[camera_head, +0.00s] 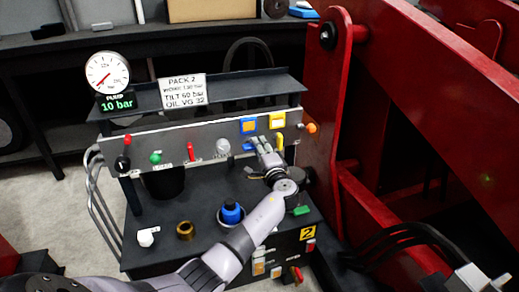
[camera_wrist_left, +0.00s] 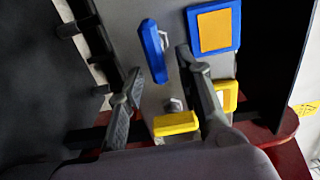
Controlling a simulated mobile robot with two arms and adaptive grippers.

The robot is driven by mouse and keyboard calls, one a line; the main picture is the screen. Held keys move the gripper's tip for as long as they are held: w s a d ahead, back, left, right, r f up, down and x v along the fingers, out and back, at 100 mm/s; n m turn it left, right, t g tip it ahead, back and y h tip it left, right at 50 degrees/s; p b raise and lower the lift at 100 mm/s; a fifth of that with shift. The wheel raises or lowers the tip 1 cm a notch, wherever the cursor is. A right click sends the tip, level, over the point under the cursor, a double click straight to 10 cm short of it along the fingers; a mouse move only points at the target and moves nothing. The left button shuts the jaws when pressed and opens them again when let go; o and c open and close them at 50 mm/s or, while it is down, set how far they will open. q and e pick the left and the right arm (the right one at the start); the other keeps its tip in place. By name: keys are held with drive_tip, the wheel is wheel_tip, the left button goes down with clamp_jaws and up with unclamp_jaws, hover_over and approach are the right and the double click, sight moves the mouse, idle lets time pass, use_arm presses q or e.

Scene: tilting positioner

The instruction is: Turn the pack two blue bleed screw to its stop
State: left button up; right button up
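The blue bleed screw handle (camera_wrist_left: 154,50) is a long blue bar on the grey panel, beside a blue-framed plate with an orange middle (camera_wrist_left: 213,28). In the head view the handle (camera_head: 249,145) shows below its plate (camera_head: 248,126), partly behind my fingers. My left gripper (camera_head: 263,145) is at the panel. In the wrist view its two fingers (camera_wrist_left: 159,63) are spread apart, with the blue handle lying ahead of and between the tips; I cannot tell whether they touch it.
A yellow handle (camera_wrist_left: 176,123) and yellow plate (camera_wrist_left: 225,95) sit close beside the blue ones. The PACK 2 sign (camera_head: 183,91) and pressure gauge (camera_head: 107,73) stand above; the pump display reads 10 bar. A red steel arm (camera_head: 326,120) rises close on the right.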

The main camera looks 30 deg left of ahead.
use_arm(q)
drive_tip(key=v, duration=1.1)
drive_tip(key=shift+s+d, duration=0.25)
drive_tip(key=shift+f, duration=0.1)
